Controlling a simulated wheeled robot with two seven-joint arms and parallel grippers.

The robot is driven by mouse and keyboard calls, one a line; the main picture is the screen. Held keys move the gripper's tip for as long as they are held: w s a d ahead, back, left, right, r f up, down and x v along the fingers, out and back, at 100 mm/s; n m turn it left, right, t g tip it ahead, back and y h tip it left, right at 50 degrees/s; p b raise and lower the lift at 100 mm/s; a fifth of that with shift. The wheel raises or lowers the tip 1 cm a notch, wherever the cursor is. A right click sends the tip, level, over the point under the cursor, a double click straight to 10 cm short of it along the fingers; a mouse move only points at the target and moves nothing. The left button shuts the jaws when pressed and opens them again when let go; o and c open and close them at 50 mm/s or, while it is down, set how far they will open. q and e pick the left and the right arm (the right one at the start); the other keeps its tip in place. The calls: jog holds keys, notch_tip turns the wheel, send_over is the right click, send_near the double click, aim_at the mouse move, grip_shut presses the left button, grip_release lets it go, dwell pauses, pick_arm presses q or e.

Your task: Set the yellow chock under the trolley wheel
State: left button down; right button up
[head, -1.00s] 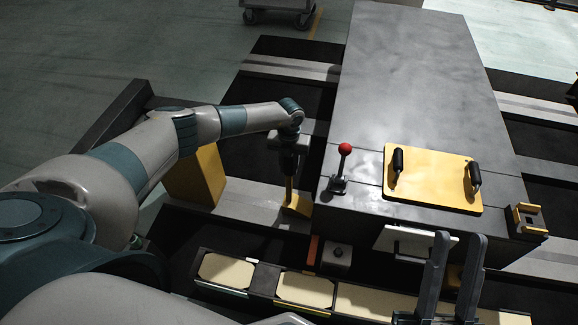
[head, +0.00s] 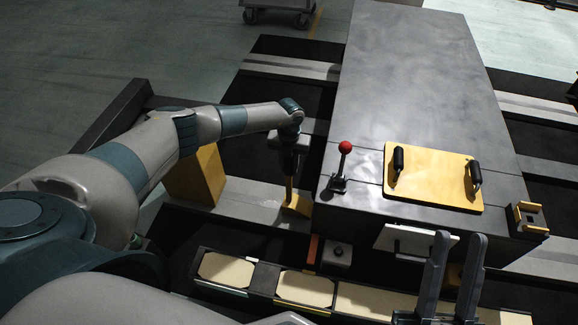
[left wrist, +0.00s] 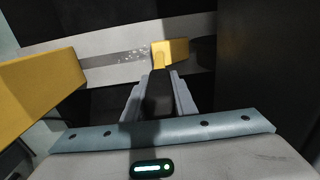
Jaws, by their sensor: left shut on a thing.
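The yellow chock (head: 299,206) sits low over the pale rail (head: 240,203), close beside the left side of the dark grey trolley (head: 420,80). My left gripper (head: 289,172) points down and is shut on the chock's upright handle. In the left wrist view the chock (left wrist: 175,50) shows just beyond the fingers, over the pale rail. Whether it touches the rail is hard to tell. The trolley's wheel is not visible. My right gripper (head: 460,240) is at the lower right, its two fingers apart, with nothing seen between them.
A large yellow block (head: 195,178) stands left of the chock, behind my left arm. The trolley top carries a red-knobbed lever (head: 342,165) and a yellow plate (head: 432,178) with two black handles. A small wheeled cart (head: 278,8) stands far back. Dark gaps lie between the rails.

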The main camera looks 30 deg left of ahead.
pick_arm(q)
jog(key=shift+w+r, duration=0.1)
jog(key=shift+w, duration=0.05)
jog(key=c, duration=1.4)
grip_release()
jog(key=shift+c, duration=0.2)
jog(key=shift+o, duration=0.4)
jog(key=shift+s+f, duration=0.3)
jog(key=shift+w+r, duration=0.15)
jog(key=shift+r, duration=0.1)
jog(key=shift+r, duration=0.1)
